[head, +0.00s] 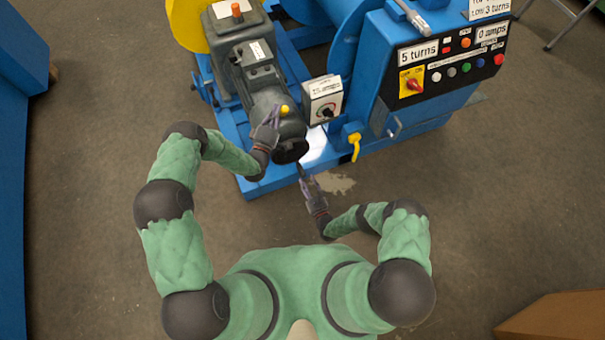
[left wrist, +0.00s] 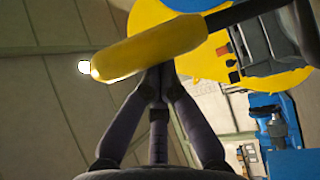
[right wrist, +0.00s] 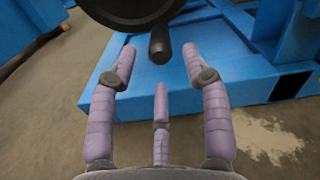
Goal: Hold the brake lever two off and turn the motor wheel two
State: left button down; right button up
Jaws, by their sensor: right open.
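The brake lever has a yellow grip, which shows as a yellow knob (head: 284,110) on the grey motor in the head view. In the left wrist view the yellow grip (left wrist: 150,48) crosses in front of my left gripper (left wrist: 157,78). Its fingers converge to a shut point against the grip's underside; the very tips are hidden. The black motor wheel (head: 290,151) is at the motor's near end. In the right wrist view its rim (right wrist: 125,14) and stubby dark handle (right wrist: 160,46) show. My right gripper (right wrist: 160,65) is open, its fingertips either side of and just short of that handle.
The blue base frame (head: 262,182) lies under the motor. A grey dial box (head: 323,100) and a yellow tap-like handle (head: 355,146) are to the right. The blue control cabinet (head: 440,70) reads "5 turns" and "0 amps". Open floor (head: 100,130) lies left.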

jog(key=v, duration=0.3)
jog(key=shift+s, duration=0.1)
jog(key=shift+d, duration=0.1)
jog(key=c, duration=0.8)
jog(key=shift+w+d+n+g, duration=0.1)
jog(key=shift+w+n+g, duration=0.2)
jog(key=shift+w+n, duration=0.3)
grip_shut()
jog(key=w+d+r+n+g, duration=0.1)
jog(key=d+r+n+g, duration=0.4)
jog(key=n, duration=1)
jog(key=w+d+r+n+g, duration=0.2)
jog(key=d+r+n+g, duration=0.3)
jog(key=n, duration=1)
jog(key=g, duration=0.2)
jog(key=shift+w+d+g+y, duration=0.25)
jog(key=shift+d+g+y, duration=0.05)
jog(key=shift+g, duration=0.1)
